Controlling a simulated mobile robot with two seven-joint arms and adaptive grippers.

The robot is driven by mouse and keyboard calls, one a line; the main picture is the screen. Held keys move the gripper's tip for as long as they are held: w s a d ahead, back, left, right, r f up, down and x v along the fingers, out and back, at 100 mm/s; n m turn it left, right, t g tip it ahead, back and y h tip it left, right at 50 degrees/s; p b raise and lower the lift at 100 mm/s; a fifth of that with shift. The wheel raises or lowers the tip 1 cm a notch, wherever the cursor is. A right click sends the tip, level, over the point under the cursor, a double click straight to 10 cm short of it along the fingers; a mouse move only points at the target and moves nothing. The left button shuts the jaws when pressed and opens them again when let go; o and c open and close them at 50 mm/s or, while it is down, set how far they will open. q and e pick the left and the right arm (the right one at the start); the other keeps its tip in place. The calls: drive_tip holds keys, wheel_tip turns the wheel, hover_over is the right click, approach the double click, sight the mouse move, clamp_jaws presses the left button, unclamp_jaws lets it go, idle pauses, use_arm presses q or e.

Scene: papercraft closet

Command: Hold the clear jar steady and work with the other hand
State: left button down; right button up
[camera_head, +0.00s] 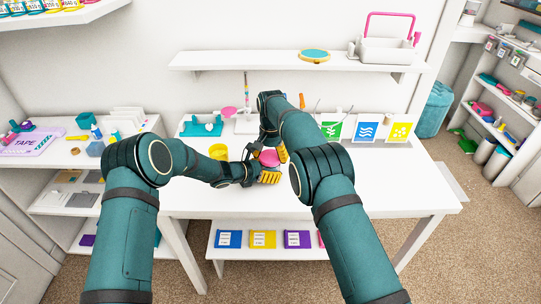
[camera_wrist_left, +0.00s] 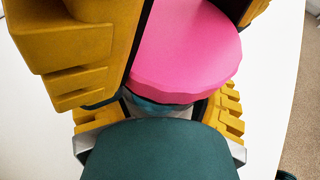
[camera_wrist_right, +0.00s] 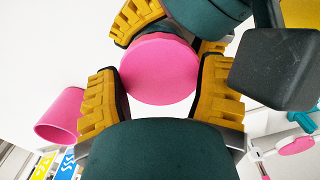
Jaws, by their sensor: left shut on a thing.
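The jar has a round pink lid (camera_head: 268,158), which also shows in the left wrist view (camera_wrist_left: 190,50) and the right wrist view (camera_wrist_right: 160,70). Only a small strip of the clear jar's body (camera_wrist_left: 165,107) shows under the lid; the rest is hidden. My left gripper (camera_head: 262,174) is shut on the jar low down, its yellow fingers on both sides of the body. My right gripper (camera_wrist_right: 160,85) is at lid height with one finger on each side of the lid. Its pads are very close to the rim, and contact is not clear. My right forearm partly hides this in the head view.
The jar is over the white table (camera_head: 400,185). A yellow cup (camera_head: 218,152) stands left of it, and a teal holder (camera_head: 202,127) is behind. A pink cup (camera_wrist_right: 60,115) is close to my right gripper. Colored cards (camera_head: 367,131) stand at the back right. The table's right side is clear.

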drive_tip(key=shift+o, duration=1.4)
drive_tip(key=shift+o, duration=0.3)
wheel_tip(320, 180, up, 4)
drive_tip(key=shift+r, duration=0.2)
drive_tip(key=shift+a+r, duration=0.1)
